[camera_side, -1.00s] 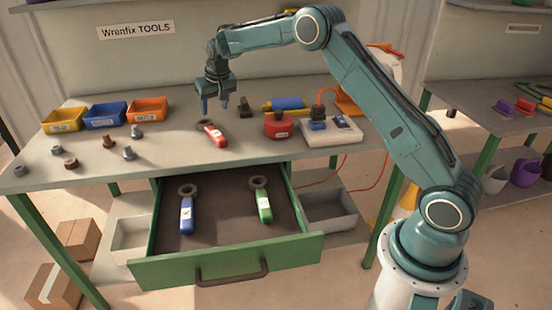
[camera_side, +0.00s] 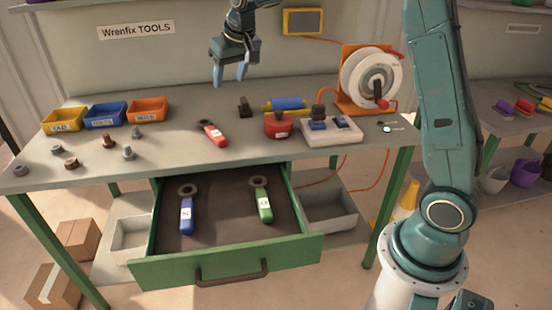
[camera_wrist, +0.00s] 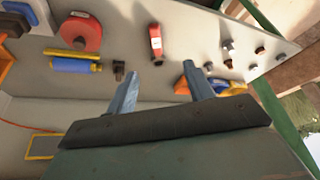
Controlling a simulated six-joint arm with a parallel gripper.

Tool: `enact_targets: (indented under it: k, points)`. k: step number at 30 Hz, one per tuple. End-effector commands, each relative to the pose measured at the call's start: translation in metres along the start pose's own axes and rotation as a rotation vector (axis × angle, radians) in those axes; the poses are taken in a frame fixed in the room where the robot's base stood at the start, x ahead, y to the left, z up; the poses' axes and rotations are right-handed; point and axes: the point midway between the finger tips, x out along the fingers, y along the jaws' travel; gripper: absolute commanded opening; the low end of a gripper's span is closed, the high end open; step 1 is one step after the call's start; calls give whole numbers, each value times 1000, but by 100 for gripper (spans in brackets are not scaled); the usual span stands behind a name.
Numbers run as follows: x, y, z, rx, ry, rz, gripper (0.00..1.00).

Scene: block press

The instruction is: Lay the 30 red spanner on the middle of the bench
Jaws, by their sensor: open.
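The red spanner (camera_side: 214,133) lies flat on the bench top (camera_side: 180,152), near its middle and behind the open drawer. It has a red handle with a white label, too small to read here, and a dark ring end. It also shows in the wrist view (camera_wrist: 156,42), beyond the fingertips. My gripper (camera_side: 230,82) is above the back of the bench, open and empty, clear of the spanner. Its two fingers stand apart in the wrist view (camera_wrist: 165,84).
The green drawer (camera_side: 225,266) stands open with a blue spanner (camera_side: 187,214) and a green spanner (camera_side: 264,206). Bins (camera_side: 105,116) and several bolts are at left. A red round container (camera_side: 278,126), a switch box (camera_side: 332,131) and a cable reel (camera_side: 370,78) are at right.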

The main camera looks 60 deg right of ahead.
Motion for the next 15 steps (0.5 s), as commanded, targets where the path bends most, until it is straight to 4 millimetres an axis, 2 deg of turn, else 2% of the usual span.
enact_targets:
  k: [1,6,15]
  points:
    - [-15,-1,9,-10,6,-5,52]
    - [-55,-2,43,-41,15,-21,52]
    - [-110,2,114,-97,30,-47,52]
